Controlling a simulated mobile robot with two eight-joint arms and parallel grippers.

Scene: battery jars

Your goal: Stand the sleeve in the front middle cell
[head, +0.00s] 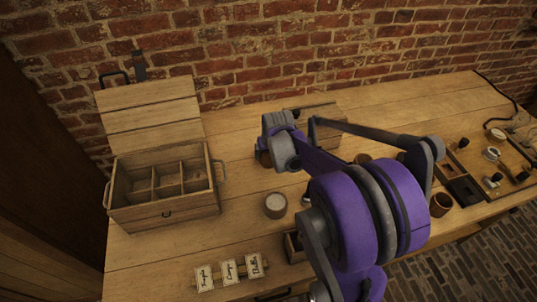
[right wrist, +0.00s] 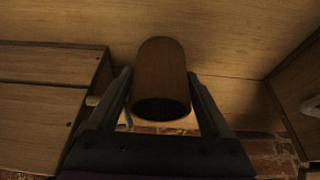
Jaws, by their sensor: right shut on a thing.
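The sleeve is a brown, hollow cylinder (right wrist: 161,75), seen in the right wrist view with its dark open end toward the camera. My right gripper (right wrist: 161,98) is shut on it, one finger on each side. In the head view a brown bit of the sleeve (head: 263,158) shows beside my right wrist, right of the box; my arm hides most of the gripper. The wooden box (head: 165,212) stands open at the left, its inside split by dividers into several cells. The front middle cell looks empty. My left gripper is not in view.
A pale-topped round jar (head: 276,206) stands right of the box. Labelled cards (head: 229,271) lie in front. Another wooden box (head: 322,112) is behind my arm. A brown cup (head: 440,205) and a tray of parts (head: 462,160) are at the right. A brick wall is behind.

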